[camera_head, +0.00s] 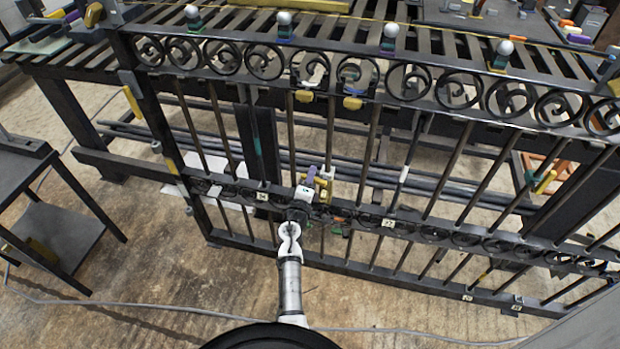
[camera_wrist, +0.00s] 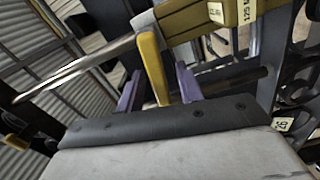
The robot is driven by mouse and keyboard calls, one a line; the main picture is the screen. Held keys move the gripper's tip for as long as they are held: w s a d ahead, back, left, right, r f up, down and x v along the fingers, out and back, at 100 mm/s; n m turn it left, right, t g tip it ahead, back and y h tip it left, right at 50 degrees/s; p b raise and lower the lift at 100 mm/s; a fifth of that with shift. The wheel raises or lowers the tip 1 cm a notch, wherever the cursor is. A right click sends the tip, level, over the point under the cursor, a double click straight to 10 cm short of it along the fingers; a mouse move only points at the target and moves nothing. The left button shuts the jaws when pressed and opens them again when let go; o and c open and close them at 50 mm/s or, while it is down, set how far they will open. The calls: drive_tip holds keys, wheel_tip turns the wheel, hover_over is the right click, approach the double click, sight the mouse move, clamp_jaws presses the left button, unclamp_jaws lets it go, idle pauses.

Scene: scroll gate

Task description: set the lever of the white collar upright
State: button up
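In the wrist view a bright yellow lever (camera_wrist: 153,68) stands between the two purple fingers of my gripper (camera_wrist: 159,92), with a gap visible on both sides. Its upper end meets a pale, whitish part (camera_wrist: 145,18), which looks like the white collar, beside a shiny bar (camera_wrist: 80,68). An olive-yellow block (camera_wrist: 200,22) with white tags adjoins it. In the head view my gripper (camera_head: 311,180) is at the gate's middle rail, near the lower ends of the upright bars. My wrist and the rail partly hide the collar there, and I cannot tell the lever's exact tilt.
The dark scroll gate (camera_head: 420,222) spans the view. A dark side table (camera_head: 65,235) stands at the left. A cable (camera_head: 150,308) crosses the otherwise open floor in front.

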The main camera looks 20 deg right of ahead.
clamp_jaws()
